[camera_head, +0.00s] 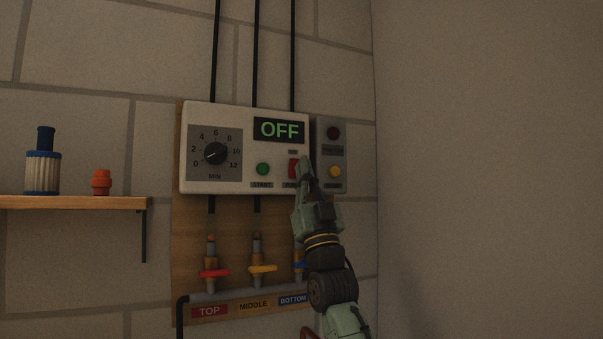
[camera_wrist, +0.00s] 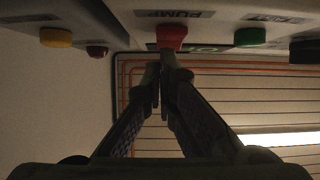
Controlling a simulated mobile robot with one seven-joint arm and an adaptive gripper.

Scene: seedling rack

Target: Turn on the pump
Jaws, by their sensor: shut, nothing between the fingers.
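The white control box (camera_head: 185,150) is on the wall, and its display (camera_head: 279,130) reads OFF in green. The red pump switch (camera_head: 292,169) sits at its lower right, partly hidden by my fingers. It also shows in the wrist view (camera_wrist: 172,36), beside its PUMP label. My gripper (camera_head: 304,163) is shut and empty, with its fingertips at the switch's right side in the head view. In the wrist view the fingertips (camera_wrist: 161,70) end right by the red switch. I cannot tell whether they touch it.
A green START button (camera_head: 262,169) and a timer dial (camera_head: 215,153) are left of the switch. A grey box (camera_head: 328,184) with a dark red lamp and a yellow button adjoins on the right. Valves and pipes are below. A shelf (camera_head: 75,203) stands left. The right wall is bare.

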